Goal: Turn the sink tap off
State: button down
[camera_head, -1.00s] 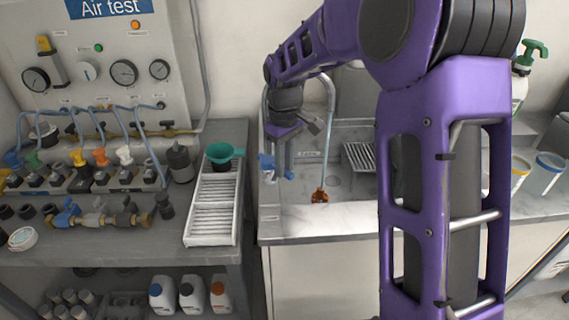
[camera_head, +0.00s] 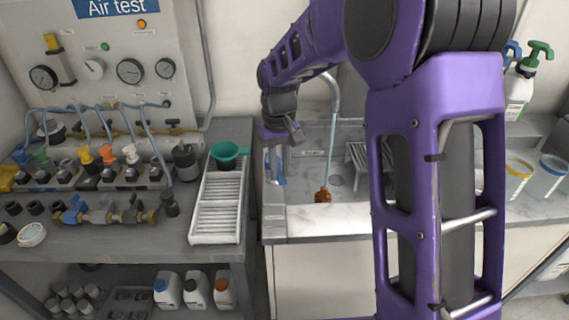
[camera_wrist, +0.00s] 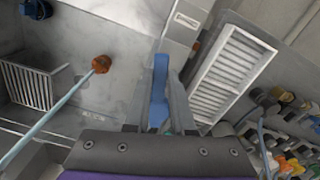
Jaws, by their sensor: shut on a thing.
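The tap's blue lever (camera_wrist: 159,92) stands between the two fingers of my gripper (camera_wrist: 158,100) in the wrist view. In the head view my gripper (camera_head: 274,160) points down at the left end of the sink, shut on the blue lever (camera_head: 281,168), which is partly hidden by the fingers. The tap's curved grey spout (camera_head: 334,90) rises behind my arm. A thin pale blue line (camera_head: 331,150) runs from the spout down to an orange-brown piece (camera_head: 322,196) in the sink (camera_head: 300,190). I cannot tell whether the line is water or a hose.
A white slatted rack (camera_head: 217,215) with a green funnel (camera_head: 226,152) stands just left of the sink. A grey slatted rack (camera_head: 358,155) is in the sink's right part. Valves and fittings (camera_head: 105,215) crowd the left bench. Pump bottles (camera_head: 520,95) stand far right.

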jog(key=shift+s+a+m+p, duration=0.1)
jog(key=shift+a+m+p, duration=0.1)
jog(key=shift+a+m, duration=0.45)
jog(key=shift+a+m+p, duration=0.2)
jog(key=shift+a+m, duration=0.05)
jog(key=shift+m, duration=0.8)
jog(key=c, duration=0.8)
grip_release()
jog(key=shift+o, duration=0.2)
jog(key=shift+r, duration=0.15)
notch_tip(320, 180, up, 17)
jog(key=p, duration=0.2)
jog(key=shift+r, duration=0.1)
